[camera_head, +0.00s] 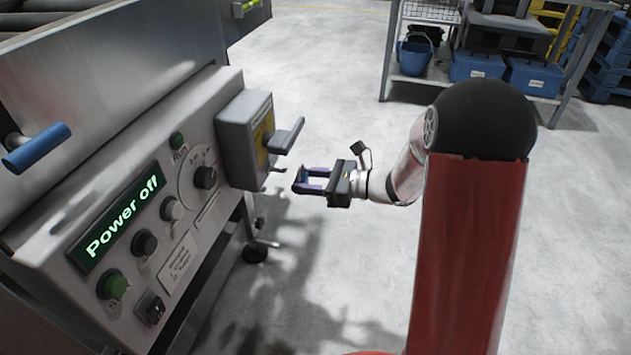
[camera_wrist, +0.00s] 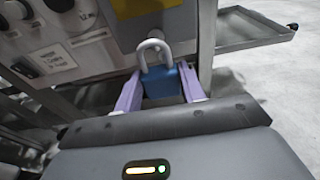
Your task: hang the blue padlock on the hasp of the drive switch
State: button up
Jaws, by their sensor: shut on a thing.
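The blue padlock (camera_wrist: 162,83) is between the purple fingers of my gripper (camera_wrist: 160,92) in the wrist view, with its grey shackle pointing away from the gripper. In the head view my gripper (camera_head: 312,181) is shut on the padlock, which is mostly hidden by the fingers. The drive switch (camera_head: 245,140) is a grey box with a yellow face on the machine's right end. My gripper is to the right of its lower part, with a visible gap. A small hasp-like piece (camera_head: 277,169) sticks out low on the box; its hole cannot be made out.
A grey shelf or lever (camera_head: 287,136) juts from the switch box above and left of my gripper. The control panel (camera_head: 125,215) reads "Power off". A rack with blue bins (camera_head: 477,66) stands at the back right. The floor around my gripper is clear.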

aim_at(296, 178)
jog(key=shift+r+x, duration=0.2)
jog(key=shift+x, duration=1.85)
jog(key=shift+w+a+f+b, duration=0.2)
jog(key=shift+a+f+b, duration=0.25)
jog(key=shift+f+b, duration=0.25)
jog(key=o, duration=1.1)
